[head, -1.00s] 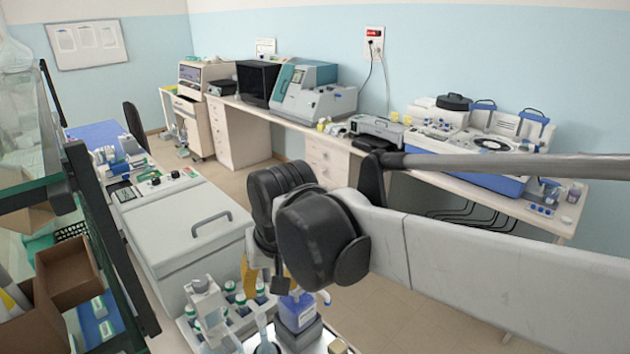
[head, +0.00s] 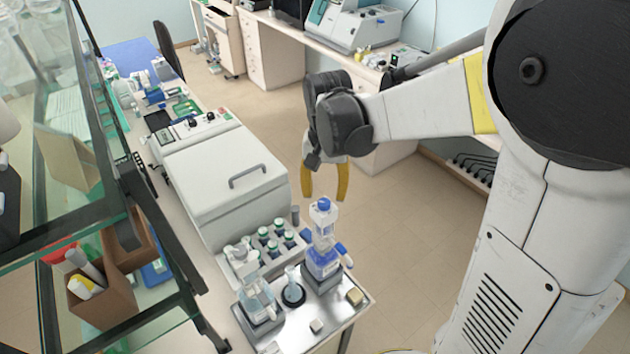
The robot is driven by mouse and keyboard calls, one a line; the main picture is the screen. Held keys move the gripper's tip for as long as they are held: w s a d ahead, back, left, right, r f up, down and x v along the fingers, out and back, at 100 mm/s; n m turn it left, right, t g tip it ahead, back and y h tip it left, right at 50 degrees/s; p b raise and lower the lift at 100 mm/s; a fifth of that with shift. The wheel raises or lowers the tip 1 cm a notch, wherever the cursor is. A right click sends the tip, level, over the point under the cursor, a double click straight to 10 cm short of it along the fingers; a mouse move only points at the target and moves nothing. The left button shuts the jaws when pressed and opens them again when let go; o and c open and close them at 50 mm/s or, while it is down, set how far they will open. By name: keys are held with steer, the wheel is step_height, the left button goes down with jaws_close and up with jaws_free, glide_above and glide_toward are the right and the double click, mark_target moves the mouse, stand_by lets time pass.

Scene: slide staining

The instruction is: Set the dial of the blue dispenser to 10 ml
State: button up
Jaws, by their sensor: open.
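The blue dispenser (head: 322,258) stands upright on a dark square base on the metal tray at the near end of the bench. It has a clear upper part and a blue cap on top. Its dial is too small to make out, and its setting cannot be read. My gripper (head: 326,198) has yellow fingers spread apart and pointing down. It is empty and appears just above the dispenser's cap in the head view. I cannot tell how far behind or in front of the cap it is.
A second, clear dispenser (head: 256,298) stands left of the blue one, with a small flask (head: 292,288) between them. A rack of green-capped bottles (head: 268,243) and a large white machine (head: 225,182) lie behind. Glass shelving (head: 160,258) borders the left. Open floor lies right.

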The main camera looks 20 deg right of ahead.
mark_target(324, 202)
steer(key=shift+f, duration=1.9)
jaws_close()
steer(key=shift+n+b, duration=0.3)
steer(key=shift+n, duration=0.1)
steer(key=n+b, duration=0.2)
steer(key=n, duration=0.1)
steer(key=n+b, duration=0.1)
steer(key=n, duration=0.4)
steer(key=shift+b, duration=0.3)
